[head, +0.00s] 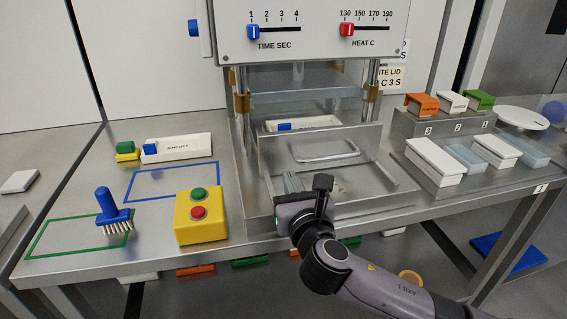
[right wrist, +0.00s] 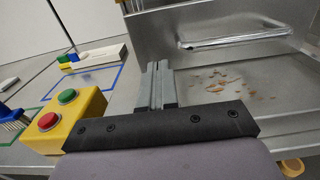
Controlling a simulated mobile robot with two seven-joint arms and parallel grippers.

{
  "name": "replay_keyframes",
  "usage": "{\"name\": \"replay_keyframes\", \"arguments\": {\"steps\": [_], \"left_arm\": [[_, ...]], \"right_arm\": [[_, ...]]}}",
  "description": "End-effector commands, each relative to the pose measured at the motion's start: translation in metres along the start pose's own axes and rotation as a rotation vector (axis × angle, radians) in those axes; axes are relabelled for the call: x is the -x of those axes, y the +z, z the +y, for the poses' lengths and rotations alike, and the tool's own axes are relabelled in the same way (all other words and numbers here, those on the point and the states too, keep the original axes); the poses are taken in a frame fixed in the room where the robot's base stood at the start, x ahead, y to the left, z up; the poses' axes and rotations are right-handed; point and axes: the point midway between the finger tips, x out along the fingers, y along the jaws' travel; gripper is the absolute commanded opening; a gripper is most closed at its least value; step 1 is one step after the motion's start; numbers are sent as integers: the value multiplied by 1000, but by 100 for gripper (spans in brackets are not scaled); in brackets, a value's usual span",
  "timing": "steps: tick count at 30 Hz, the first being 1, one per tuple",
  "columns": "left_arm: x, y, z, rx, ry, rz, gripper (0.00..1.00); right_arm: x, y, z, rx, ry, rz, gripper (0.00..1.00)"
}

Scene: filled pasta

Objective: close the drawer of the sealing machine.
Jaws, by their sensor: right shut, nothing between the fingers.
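The sealing machine (head: 305,42) stands at the back of the steel bench. Its drawer front (head: 350,138) is a steel panel with a bar handle (head: 328,151), standing forward of the machine's posts. A white tray with a blue end (head: 318,122) shows behind the panel. The panel and handle (right wrist: 232,38) also fill the upper right of the right wrist view. My right gripper (head: 292,183) is shut and empty, in front of the panel's lower left, left of and below the handle. Its closed fingers (right wrist: 155,84) point toward the panel; contact cannot be told. My left gripper is out of view.
A yellow button box (head: 200,228) with green and red buttons stands left of my right gripper. Brown specks (right wrist: 222,80) lie before the panel.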

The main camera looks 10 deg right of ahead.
Motion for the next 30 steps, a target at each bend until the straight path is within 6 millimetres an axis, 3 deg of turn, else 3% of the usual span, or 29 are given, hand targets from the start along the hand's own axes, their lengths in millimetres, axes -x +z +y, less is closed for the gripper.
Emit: {"name": "replay_keyframes", "arguments": {"steps": [12, 19, 30], "left_arm": [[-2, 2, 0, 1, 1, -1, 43], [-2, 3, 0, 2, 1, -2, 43], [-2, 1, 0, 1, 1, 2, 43]], "right_arm": [[-59, 0, 0, -1, -1, 0, 0], [-72, 0, 0, -2, -1, 1, 0], [-73, 0, 0, -1, 0, 0, 0]]}}
